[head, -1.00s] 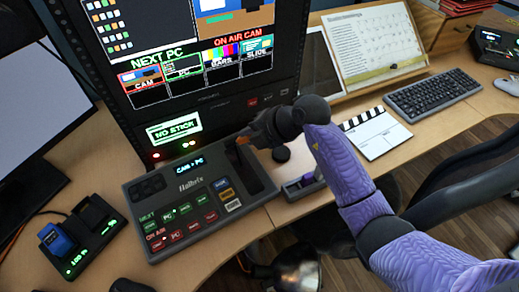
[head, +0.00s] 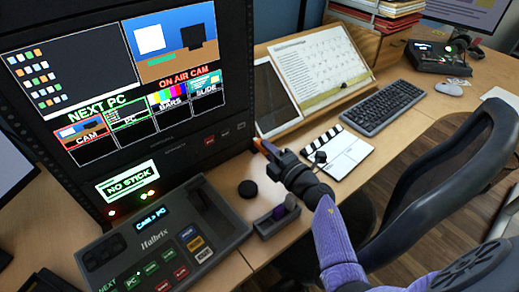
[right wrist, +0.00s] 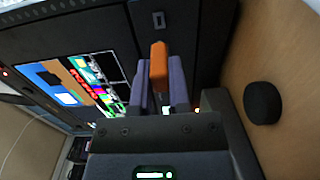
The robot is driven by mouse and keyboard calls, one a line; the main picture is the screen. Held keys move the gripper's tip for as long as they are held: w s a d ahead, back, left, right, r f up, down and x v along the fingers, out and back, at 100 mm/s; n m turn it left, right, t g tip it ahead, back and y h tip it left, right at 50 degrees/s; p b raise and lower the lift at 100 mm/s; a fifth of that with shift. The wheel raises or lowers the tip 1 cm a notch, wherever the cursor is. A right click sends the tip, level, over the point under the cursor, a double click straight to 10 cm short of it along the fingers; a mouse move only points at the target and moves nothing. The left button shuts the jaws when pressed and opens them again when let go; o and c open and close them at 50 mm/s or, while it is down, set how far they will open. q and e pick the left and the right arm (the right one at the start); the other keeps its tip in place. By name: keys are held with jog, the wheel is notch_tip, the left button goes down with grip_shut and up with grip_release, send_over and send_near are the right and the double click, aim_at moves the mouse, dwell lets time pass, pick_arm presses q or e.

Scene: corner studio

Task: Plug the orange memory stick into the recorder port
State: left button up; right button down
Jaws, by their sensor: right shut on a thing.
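My right gripper (head: 266,149) is shut on the orange memory stick (head: 258,143), at the right edge of the dark recorder rack (head: 190,143). In the right wrist view the stick (right wrist: 158,66) stands out between the purple fingers (right wrist: 177,85), its far end toward the rack face. A small rectangular port (right wrist: 158,19) shows on that dark face, just beyond the stick's end in the picture. I see a gap between them in the picture, but cannot judge its depth. The rack's small display (head: 127,183) reads "NO STICK". My left gripper is not in view.
A switcher console (head: 165,240) stands in front of the rack. A clapperboard (head: 338,152), keyboard (head: 383,107) and chair (head: 470,160) are farther right.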

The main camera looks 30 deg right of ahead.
aim_at(258, 140)
jog(key=shift+w+a+f+b, duration=0.15)
jog(key=shift+w+b, duration=0.3)
jog(key=shift+w, duration=0.45)
jog(key=shift+w+a+r+b, duration=0.1)
jog(key=shift+w+b, duration=0.35)
jog(key=shift+w, duration=0.4)
jog(key=shift+w+a+b, duration=0.2)
jog(key=shift+w+b, duration=0.25)
jog(key=shift+w, duration=0.7)
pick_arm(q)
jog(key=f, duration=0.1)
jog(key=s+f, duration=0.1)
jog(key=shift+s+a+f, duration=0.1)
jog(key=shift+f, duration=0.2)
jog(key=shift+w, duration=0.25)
pick_arm(e)
jog(key=shift+d, duration=0.1)
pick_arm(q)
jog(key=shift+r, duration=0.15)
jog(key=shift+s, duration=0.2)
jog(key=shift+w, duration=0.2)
pick_arm(e)
jog(key=shift+w, duration=0.3)
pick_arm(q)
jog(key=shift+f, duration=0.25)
pick_arm(e)
jog(key=shift+w, duration=0.25)
